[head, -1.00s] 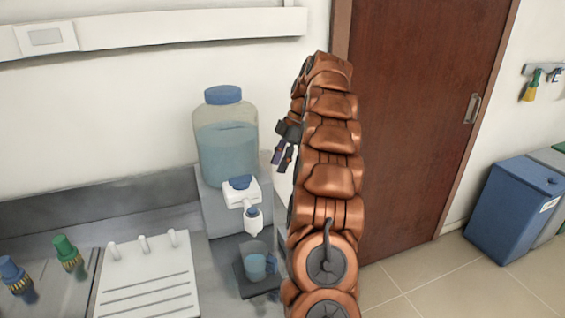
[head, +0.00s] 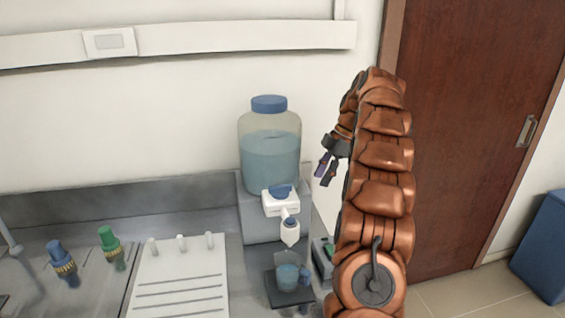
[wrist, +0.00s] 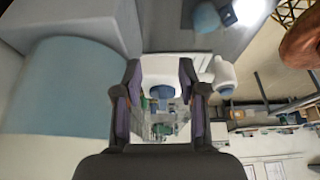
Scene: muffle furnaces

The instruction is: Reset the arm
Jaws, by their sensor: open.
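My arm stands tall and bent over at the right of the water dispenser in the head view. My gripper (head: 325,172) hangs from it beside the dispenser's tank, pointing down and to the left, apart from it. In the wrist view my gripper (wrist: 158,85) shows two fingers spread apart with nothing between them. The dispenser (head: 270,155) has a clear tank of water with a blue lid and a white tap. A small cup (head: 288,278) with water stands on the dark tray under the tap.
A white rack with pegs (head: 180,285) and a blue and a green fitting (head: 108,240) stand on the counter at the left. A brown door (head: 470,130) is behind my arm. A blue bin (head: 545,245) is on the floor at right.

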